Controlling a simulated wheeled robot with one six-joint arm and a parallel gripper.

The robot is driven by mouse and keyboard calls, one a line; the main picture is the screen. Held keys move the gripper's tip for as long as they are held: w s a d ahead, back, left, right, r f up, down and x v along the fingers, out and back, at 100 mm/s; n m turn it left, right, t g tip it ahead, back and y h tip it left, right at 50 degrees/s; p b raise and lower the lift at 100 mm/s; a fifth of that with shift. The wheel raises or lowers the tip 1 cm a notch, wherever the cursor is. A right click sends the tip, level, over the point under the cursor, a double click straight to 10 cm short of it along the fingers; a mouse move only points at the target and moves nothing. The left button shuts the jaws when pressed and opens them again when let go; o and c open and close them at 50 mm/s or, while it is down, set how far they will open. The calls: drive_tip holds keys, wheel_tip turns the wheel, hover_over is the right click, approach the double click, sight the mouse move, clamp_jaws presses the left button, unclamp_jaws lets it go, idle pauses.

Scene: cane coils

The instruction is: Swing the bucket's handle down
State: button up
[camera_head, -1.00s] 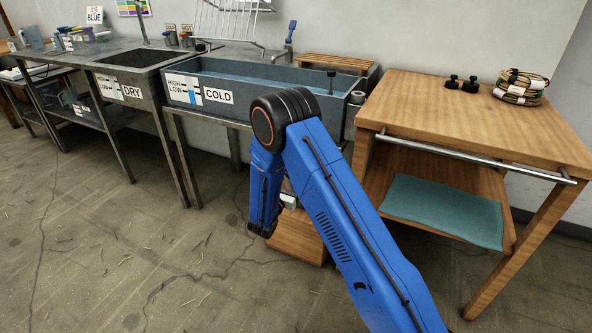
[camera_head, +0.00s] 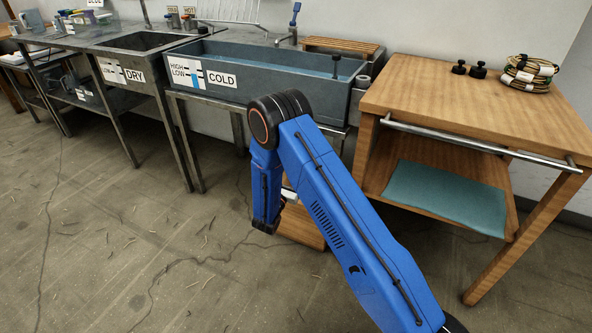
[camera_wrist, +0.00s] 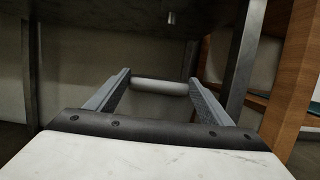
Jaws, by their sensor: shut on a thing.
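In the wrist view my gripper (camera_wrist: 160,82) has its two grey fingers on the ends of a short pale rounded bar, which looks like the grip of the bucket's handle (camera_wrist: 160,88). The bar lies level across the gap between the fingertips. The bucket's body cannot be made out in either view. In the head view my blue arm hides most of the area around the gripper; only a small pale part shows beside the forearm, and I cannot tell what it belongs to.
A low wooden block (camera_head: 299,226) stands on the floor behind my arm. The trough marked COLD (camera_head: 285,82) is beyond it. A wooden table (camera_head: 440,95) with coils (camera_head: 529,74) and a front rail (camera_head: 470,142) stands to the right. Floor at left is open.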

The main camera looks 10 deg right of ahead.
drive_tip(key=o, duration=1.5)
drive_tip(key=v, duration=1.7)
drive_tip(key=shift+s+a, duration=0.1)
drive_tip(key=shift+s, duration=0.05)
drive_tip(key=shift+c, duration=0.5)
